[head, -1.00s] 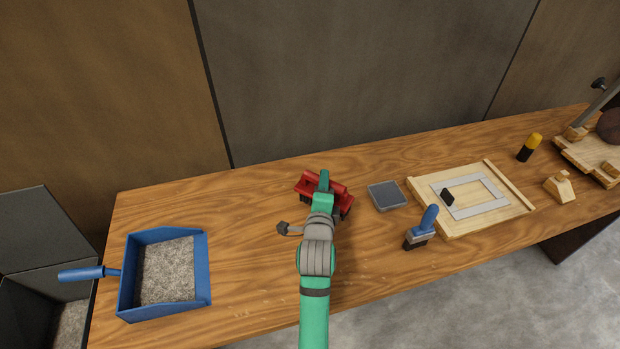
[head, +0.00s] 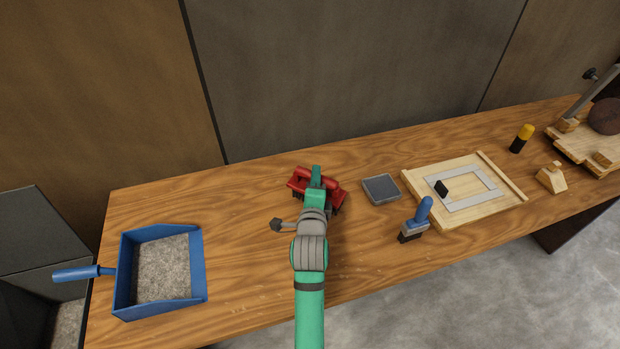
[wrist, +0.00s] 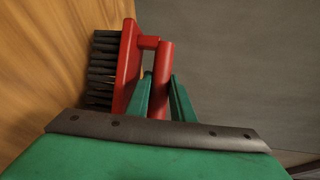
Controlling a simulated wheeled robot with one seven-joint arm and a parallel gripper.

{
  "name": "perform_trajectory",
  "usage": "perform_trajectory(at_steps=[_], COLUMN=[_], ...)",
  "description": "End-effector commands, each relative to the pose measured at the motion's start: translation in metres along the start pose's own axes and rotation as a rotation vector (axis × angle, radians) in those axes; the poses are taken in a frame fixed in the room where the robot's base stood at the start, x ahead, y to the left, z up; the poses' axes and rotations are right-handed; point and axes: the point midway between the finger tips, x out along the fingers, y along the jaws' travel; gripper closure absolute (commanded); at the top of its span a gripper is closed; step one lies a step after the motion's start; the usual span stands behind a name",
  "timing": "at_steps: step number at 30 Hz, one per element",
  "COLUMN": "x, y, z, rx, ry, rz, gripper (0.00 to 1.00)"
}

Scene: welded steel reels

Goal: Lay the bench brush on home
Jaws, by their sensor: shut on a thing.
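The bench brush has a red body and handle with black bristles. In the head view the brush (head: 332,190) is at the back middle of the bench, left of a dark square pad. My gripper (head: 316,180) is shut on its red handle. In the wrist view the brush (wrist: 127,65) shows its black bristles to the left, toward the wood, and its handle between the green fingers of my gripper (wrist: 160,95). I cannot tell whether the bristles touch the bench. No place marked as home can be made out; my arm hides part of the bench.
A blue dustpan (head: 199,265) with grey debris lies at the left. Right of the brush are the dark pad (head: 381,189), a blue-handled tool (head: 420,212) and a wooden framed board (head: 447,219). A yellow-and-black tool (head: 522,138) stands farther right. The bench between dustpan and brush is mostly clear.

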Motion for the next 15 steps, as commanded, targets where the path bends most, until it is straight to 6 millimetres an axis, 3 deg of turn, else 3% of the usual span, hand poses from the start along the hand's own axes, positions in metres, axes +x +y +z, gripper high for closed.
perform_trajectory(at_steps=[15], x=[0.0005], y=[0.0058], z=[0.0092], rx=[-0.002], ry=[-0.013], rz=[0.001], gripper=[1.00])
